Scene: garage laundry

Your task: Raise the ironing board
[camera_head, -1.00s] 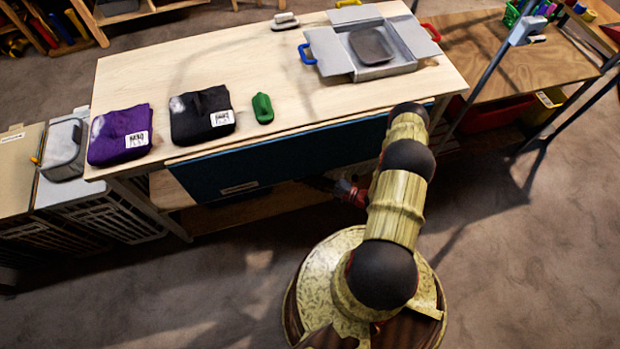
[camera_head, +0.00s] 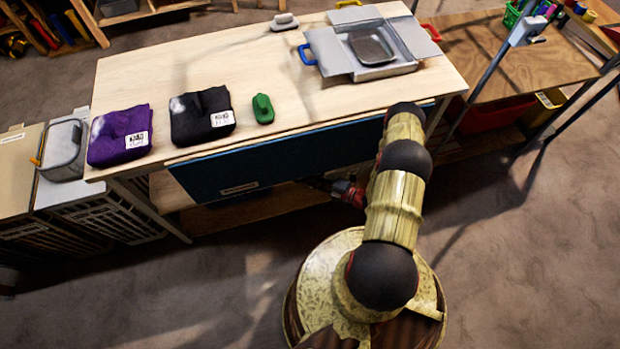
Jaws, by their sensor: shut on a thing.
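The ironing board looks to be the dark blue panel (camera_head: 270,163) along the front edge of the wooden table, below the tabletop. It slopes downward and bears a small pale label near its lower left. My gripper (camera_head: 316,183) is at the panel's lower edge, right of its middle, partly in shadow. It is shut on the panel's lower edge, though the panel and shadow hide the fingertips.
The tabletop (camera_head: 200,75) holds a purple folded cloth (camera_head: 120,135), a black folded cloth (camera_head: 202,117), a green object (camera_head: 263,109) and a grey open case (camera_head: 335,55). Crates stand at left. A lower shelf (camera_head: 255,213) lies beneath the panel. Floor in front is clear.

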